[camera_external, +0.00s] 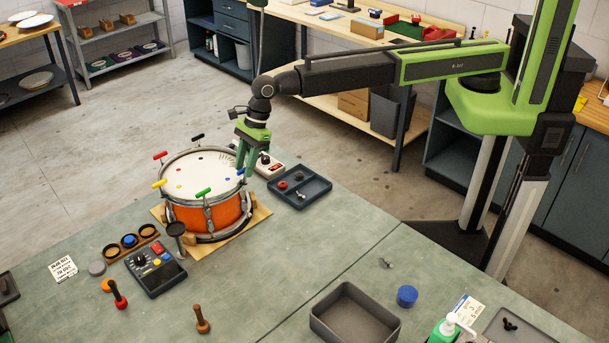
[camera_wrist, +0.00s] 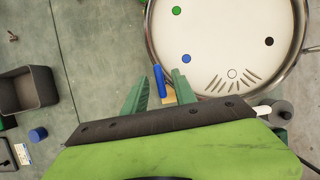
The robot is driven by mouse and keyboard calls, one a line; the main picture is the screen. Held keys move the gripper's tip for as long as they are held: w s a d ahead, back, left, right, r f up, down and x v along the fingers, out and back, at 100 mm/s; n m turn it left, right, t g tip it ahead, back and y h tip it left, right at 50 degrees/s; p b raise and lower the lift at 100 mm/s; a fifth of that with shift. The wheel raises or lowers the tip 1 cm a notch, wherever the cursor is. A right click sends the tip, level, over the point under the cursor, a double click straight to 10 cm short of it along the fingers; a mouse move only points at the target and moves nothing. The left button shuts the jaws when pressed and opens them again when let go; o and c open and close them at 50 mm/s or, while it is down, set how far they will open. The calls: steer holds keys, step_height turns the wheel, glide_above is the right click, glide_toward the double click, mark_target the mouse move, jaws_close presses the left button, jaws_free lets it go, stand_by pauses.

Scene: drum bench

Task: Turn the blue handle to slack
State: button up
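An orange drum (camera_external: 205,215) with a white head and a metal rim stands on a wooden board. The blue handle (camera_wrist: 159,80) shows in the wrist view just outside the rim, beside the blue dot on the drum head (camera_wrist: 225,35). My gripper (camera_wrist: 160,84) is open, with one green finger on each side of the blue handle and visible gaps to it. In the external view my gripper (camera_external: 246,167) points down at the drum's right edge and largely hides the blue handle there. I cannot tell how far the handle is turned.
Red (camera_external: 160,155), yellow (camera_external: 159,184), green (camera_external: 203,192) and black (camera_external: 198,136) handles stand around the rim. A dark divided tray (camera_external: 300,188) and a red-and-white box (camera_external: 270,166) sit close right of my gripper. A control box (camera_external: 155,270) is in front.

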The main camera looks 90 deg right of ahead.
steer(key=shift+b+x, duration=0.3)
steer(key=shift+x, duration=0.6)
steer(key=shift+r, duration=0.1)
jaws_close()
steer(key=shift+n, duration=0.3)
